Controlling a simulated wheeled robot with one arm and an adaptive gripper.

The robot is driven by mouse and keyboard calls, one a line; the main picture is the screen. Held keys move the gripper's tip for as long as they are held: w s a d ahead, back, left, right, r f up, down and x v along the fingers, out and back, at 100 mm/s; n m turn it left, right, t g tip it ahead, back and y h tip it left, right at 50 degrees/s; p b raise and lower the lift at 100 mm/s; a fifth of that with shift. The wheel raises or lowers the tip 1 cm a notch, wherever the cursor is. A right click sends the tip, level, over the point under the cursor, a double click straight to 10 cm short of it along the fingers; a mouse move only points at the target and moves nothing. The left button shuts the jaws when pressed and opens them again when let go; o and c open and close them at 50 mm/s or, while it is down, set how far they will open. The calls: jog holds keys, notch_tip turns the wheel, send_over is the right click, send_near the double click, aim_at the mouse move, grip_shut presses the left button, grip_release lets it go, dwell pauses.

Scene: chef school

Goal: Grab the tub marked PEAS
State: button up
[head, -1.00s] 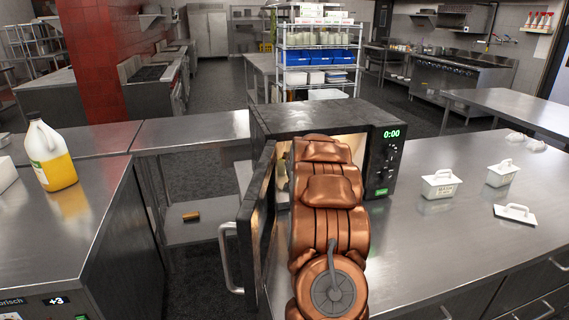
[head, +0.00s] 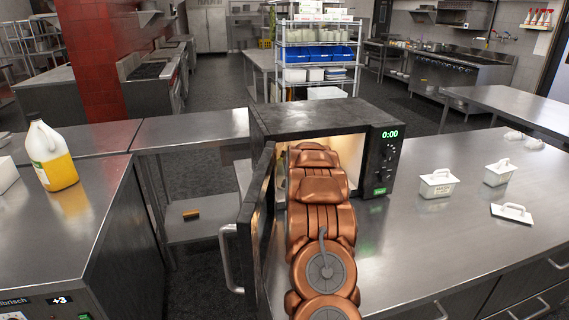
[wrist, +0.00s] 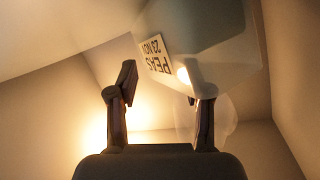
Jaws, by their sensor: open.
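The tub marked PEAS (wrist: 225,52) shows in the wrist view at the upper right, inside the lit microwave (head: 290,118). It is pale and translucent, and its white label (wrist: 158,52) reads PEAS, 23 NOV, upside down and tilted. My gripper (wrist: 160,82) is open, with one finger left of the label and the other overlapping the tub's lower edge in the picture. I cannot tell whether that finger touches the tub. In the head view my arm reaches into the microwave, and the tub and gripper are hidden.
The microwave door (head: 258,215) stands open, close along my arm's left side. Two white lidded tubs (head: 438,188) (head: 498,175) and a loose lid (head: 512,213) are on the counter (head: 430,250) at right. A yellow-filled jug (head: 55,172) stands on the left counter.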

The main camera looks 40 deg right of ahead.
grip_shut()
dwell(0.6)
